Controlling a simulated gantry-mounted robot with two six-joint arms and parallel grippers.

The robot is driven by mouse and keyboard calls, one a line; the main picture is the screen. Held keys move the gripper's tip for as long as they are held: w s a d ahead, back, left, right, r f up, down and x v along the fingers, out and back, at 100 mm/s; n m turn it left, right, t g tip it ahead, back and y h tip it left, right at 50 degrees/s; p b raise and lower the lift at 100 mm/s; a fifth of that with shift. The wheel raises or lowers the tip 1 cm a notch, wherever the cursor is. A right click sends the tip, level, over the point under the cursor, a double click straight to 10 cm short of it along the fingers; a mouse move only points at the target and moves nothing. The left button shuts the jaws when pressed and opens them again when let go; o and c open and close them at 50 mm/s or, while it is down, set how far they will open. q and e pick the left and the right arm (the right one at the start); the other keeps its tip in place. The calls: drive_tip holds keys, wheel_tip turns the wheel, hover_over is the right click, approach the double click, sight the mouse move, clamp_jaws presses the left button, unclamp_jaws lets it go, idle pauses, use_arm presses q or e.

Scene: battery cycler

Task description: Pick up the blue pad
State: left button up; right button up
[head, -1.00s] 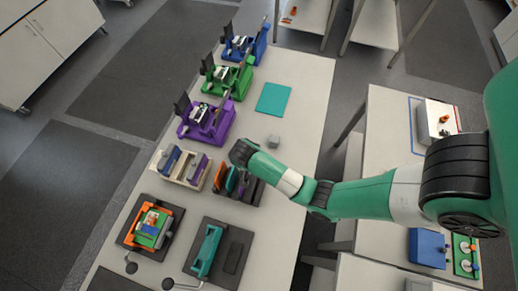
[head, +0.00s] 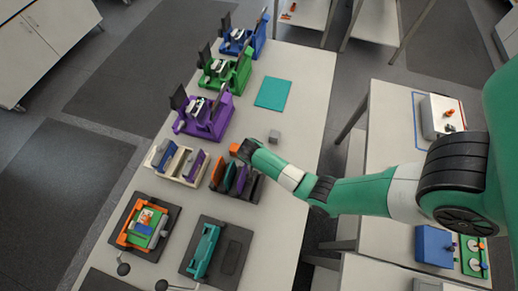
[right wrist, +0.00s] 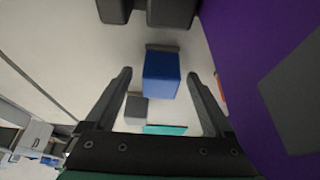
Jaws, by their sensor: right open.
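In the right wrist view, a blue block (right wrist: 161,75), which looks like the blue pad, lies beyond and between my two fingertips. My right gripper (right wrist: 160,82) is open around empty space, and no contact with the block shows. In the head view my right arm's end (head: 249,149) is above the table near the dark rack, and it seems to hide this block and the fingers. Another blue piece (head: 163,154) stands in the beige tray (head: 179,180). My left gripper is in neither current view.
A grey cube (head: 274,136) and a teal mat (head: 272,93) lie beyond the arm's end. An orange block (head: 234,149) is just left of it. The dark rack (head: 247,197) holds upright pads. A large purple surface (right wrist: 260,60) crowds the wrist view's right side. Table right of the mat is clear.

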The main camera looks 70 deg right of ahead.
clamp_jaws()
idle(0.3)
drive_tip(key=shift+r, duration=0.1)
drive_tip(key=shift+r, duration=0.25)
drive_tip(key=v, duration=0.1)
drive_tip(key=p+v, duration=0.2)
drive_tip(key=v, duration=0.1)
drive_tip(key=shift+d+r, duration=0.2)
drive_tip(key=shift+d, duration=0.15)
drive_tip(key=s+a+r+p, duration=0.4)
drive_tip(key=a+r, duration=0.4)
drive_tip(key=a, duration=0.4)
drive_tip(key=shift+s+p, duration=0.3)
drive_tip(key=shift+s, duration=0.35)
drive_tip(key=shift+a+r, duration=0.1)
drive_tip(key=shift+r, duration=0.05)
